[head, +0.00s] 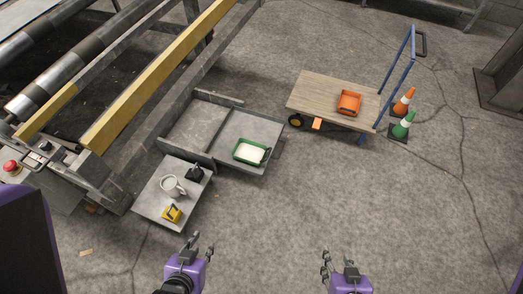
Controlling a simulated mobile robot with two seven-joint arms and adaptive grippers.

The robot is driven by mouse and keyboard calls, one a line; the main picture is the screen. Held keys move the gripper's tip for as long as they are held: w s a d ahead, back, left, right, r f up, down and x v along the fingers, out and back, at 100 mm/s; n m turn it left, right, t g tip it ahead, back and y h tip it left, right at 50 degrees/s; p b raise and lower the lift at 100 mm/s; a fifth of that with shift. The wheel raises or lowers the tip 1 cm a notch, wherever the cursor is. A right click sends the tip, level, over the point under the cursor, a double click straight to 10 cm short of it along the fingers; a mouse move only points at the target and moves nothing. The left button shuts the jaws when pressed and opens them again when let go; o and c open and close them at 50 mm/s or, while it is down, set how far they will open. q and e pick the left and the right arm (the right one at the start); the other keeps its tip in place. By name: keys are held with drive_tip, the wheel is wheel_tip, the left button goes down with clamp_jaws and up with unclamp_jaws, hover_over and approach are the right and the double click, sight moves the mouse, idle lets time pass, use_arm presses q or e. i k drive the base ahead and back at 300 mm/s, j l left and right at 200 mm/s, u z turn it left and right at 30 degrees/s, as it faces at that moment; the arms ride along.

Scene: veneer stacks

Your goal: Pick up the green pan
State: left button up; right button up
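The green pan (237,150) is a small rectangular tray with a green rim and a pale inside. A dark object lies at its right end; I cannot tell if it is part of the pan. The pan sits in the right compartment of a low grey metal tray (262,128). My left gripper (200,243) is at the bottom, below and left of the pan, apart from it, with its fingers spread and empty. My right gripper (336,263) is at the bottom, below and right of the pan, fingers apart and empty.
A small grey table (150,204) holds a mug (173,187), a yellow item (172,213) and a black item (195,173). A wooden-topped cart (325,90) carries an orange pan (349,102). Orange (403,101) and green (402,127) cones stand beside it. Open floor lies centre right.

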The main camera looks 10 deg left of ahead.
sight(248, 151)
drive_tip(key=i+z, duration=0.1)
drive_tip(key=i, duration=0.45)
drive_tip(key=i+z, duration=0.15)
drive_tip(key=i, duration=0.4)
drive_tip(key=i+j+z, duration=0.1)
drive_tip(key=i, duration=0.45)
drive_tip(key=j, duration=0.1)
